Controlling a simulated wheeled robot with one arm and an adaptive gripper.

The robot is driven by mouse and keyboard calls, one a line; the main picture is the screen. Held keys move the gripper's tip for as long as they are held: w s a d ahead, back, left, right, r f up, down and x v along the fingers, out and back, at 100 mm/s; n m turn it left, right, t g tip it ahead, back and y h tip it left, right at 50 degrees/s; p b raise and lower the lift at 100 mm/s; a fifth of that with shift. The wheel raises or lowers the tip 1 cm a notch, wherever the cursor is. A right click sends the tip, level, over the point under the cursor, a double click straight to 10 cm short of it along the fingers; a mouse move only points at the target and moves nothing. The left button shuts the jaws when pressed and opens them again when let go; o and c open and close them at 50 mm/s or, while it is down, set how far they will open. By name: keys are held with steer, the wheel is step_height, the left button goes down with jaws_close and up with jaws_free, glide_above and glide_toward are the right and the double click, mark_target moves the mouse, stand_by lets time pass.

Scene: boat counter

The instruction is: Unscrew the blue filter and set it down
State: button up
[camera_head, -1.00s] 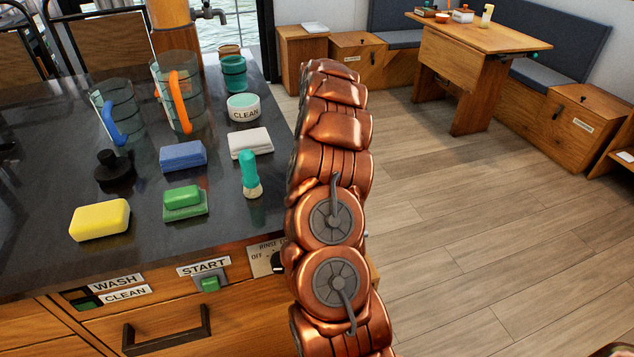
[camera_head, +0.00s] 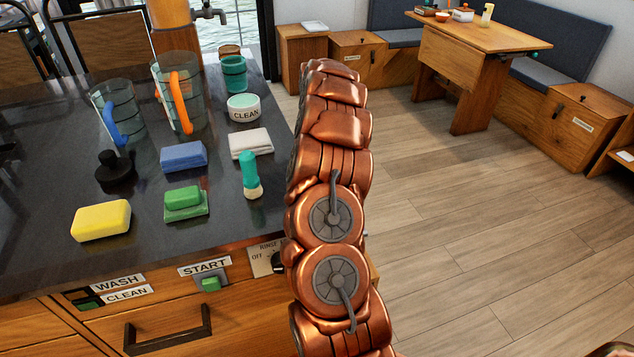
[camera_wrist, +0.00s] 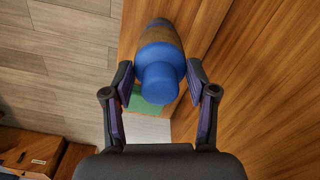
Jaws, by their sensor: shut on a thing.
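The blue filter (camera_wrist: 160,58) shows in the wrist view. It has a wide rounded body and a narrower round end that points toward the camera. A brownish band crosses its upper part. My gripper (camera_wrist: 160,78) has its two dark fingers on either side of the narrower end, shut on the filter. Whether the filter is still threaded into anything cannot be told from this view. The head view shows my copper arm, but neither the gripper nor the filter.
The dark counter (camera_head: 45,215) holds a yellow sponge (camera_head: 101,220), a green sponge (camera_head: 183,197), a blue sponge (camera_head: 183,156), clear jugs (camera_head: 178,95) and a CLEAN-labelled bowl (camera_head: 243,108). Wood panelling (camera_wrist: 270,80) fills the wrist view's right side. The plank floor (camera_head: 480,220) is open.

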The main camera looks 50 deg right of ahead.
steer(key=shift+n, duration=0.8)
steer(key=shift+n, duration=0.4)
steer(key=shift+r, duration=0.1)
steer(key=shift+r, duration=0.1)
steer(key=shift+r+p, duration=0.7)
steer(key=shift+r, duration=1.4)
